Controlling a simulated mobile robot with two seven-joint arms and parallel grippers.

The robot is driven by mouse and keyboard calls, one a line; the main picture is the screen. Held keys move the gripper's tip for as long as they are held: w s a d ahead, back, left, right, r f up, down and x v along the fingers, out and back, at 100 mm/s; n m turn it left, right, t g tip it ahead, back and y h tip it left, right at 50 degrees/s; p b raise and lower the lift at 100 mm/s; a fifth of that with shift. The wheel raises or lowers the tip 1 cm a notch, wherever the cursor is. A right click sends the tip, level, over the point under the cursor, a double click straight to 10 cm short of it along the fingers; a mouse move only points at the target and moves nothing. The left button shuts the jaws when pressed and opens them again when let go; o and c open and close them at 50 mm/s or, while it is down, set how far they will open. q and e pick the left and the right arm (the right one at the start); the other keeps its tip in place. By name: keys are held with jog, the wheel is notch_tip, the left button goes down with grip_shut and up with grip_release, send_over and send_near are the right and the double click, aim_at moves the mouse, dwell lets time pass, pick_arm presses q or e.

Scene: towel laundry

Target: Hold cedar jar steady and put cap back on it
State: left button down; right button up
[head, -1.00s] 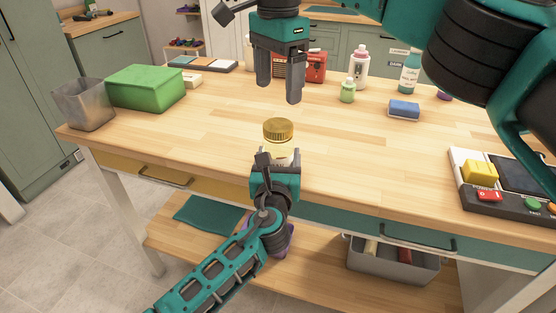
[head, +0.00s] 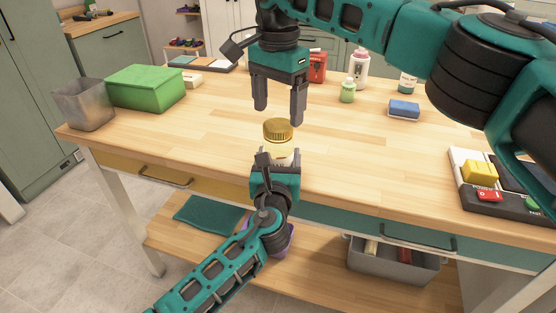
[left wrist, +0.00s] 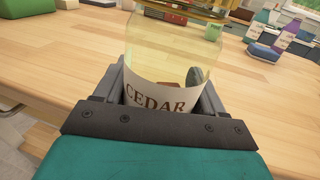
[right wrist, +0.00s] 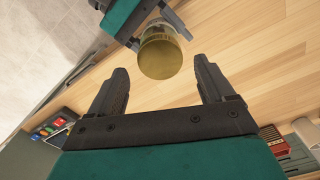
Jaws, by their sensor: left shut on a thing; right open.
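The cedar jar (head: 285,153) is a clear jar with a cream label reading CEDAR in the left wrist view (left wrist: 155,98). It is upright at the table's front edge. My left gripper (head: 277,167) is shut around its lower part and hides much of it in the head view. The gold ribbed cap (head: 278,130) is on top of the jar; I cannot tell whether it is tightened. It also shows in the right wrist view (right wrist: 160,56). My right gripper (head: 278,116) is open and empty, pointing down just above the cap, with its fingers apart.
A green box (head: 146,88) and a grey bin (head: 84,104) stand at the left. A button panel (head: 506,203) is at the right. The tabletop around the jar is clear.

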aim_at(278, 125)
jog(key=shift+f, duration=1.6)
